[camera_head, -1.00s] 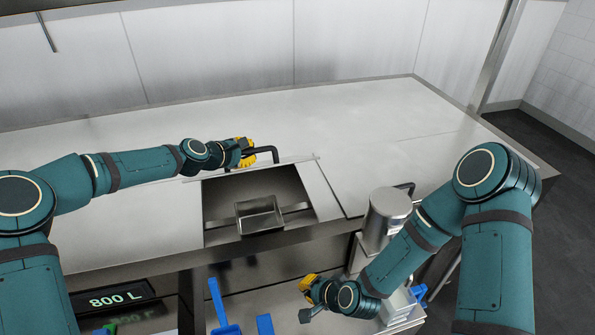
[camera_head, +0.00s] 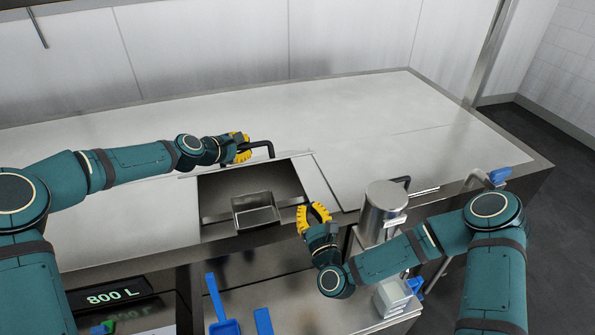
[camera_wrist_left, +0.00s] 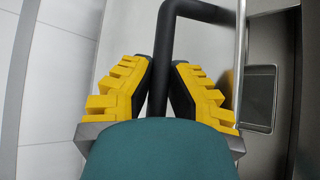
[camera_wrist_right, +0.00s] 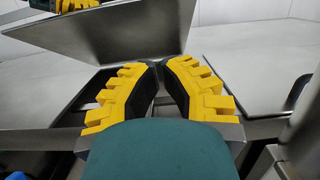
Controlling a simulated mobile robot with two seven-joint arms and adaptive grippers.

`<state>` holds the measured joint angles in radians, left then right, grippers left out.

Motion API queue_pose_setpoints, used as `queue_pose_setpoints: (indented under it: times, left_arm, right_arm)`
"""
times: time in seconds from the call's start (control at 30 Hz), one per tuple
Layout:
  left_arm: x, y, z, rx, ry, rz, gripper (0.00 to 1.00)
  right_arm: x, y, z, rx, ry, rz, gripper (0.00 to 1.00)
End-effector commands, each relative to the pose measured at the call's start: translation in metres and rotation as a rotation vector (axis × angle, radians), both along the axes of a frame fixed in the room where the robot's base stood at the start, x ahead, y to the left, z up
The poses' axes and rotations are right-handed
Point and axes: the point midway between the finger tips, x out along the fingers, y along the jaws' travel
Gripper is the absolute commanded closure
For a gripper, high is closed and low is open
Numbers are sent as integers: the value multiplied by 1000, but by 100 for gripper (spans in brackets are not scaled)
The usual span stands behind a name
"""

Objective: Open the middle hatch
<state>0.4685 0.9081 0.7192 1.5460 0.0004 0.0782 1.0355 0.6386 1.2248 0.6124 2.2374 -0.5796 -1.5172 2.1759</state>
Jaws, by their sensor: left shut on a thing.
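The middle hatch lid (camera_head: 292,159) is raised and shows almost edge-on along the back of its rectangular opening (camera_head: 215,192). In the right wrist view the lid (camera_wrist_right: 130,35) is a tilted metal panel. My left gripper (camera_head: 245,148) is shut on the hatch's black handle (camera_head: 266,147); the handle (camera_wrist_left: 164,40) also runs between its fingers in the left wrist view. My right gripper (camera_head: 315,212) is shut and empty, near the opening's front right corner. Its fingertips meet in the right wrist view (camera_wrist_right: 159,68).
A small metal tray (camera_head: 256,208) sits in the opening. A metal cylinder (camera_head: 384,205) stands right of it, near my right arm. Blue tools (camera_head: 220,308) and an 800 L display (camera_head: 112,295) are below the front edge. The back worktop (camera_head: 350,110) is clear.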

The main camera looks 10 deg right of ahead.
Motion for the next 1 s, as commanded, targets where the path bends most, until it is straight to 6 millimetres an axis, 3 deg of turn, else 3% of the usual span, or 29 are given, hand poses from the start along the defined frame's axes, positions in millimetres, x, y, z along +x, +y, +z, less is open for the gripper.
queue_pose_setpoints:
  times: [0.17, 0.63, 0.8, 1.0]
  left_arm:
    - [0, 1, -2, 1, 2, 2, 100]
    - [0, 1, -1, 1, 1, 2, 100]
    - [0, 1, -1, 1, 1, 3, 100]
    - [1, 1, -1, 1, 1, 3, 100]
  right_arm:
    - [14, 2, 5, 21, -9, -4, 100]
    - [99, 19, 19, 18, -8, -3, 100]
    - [112, 21, 40, 16, -7, -3, 100]
    - [119, 23, 49, 18, -5, -1, 100]
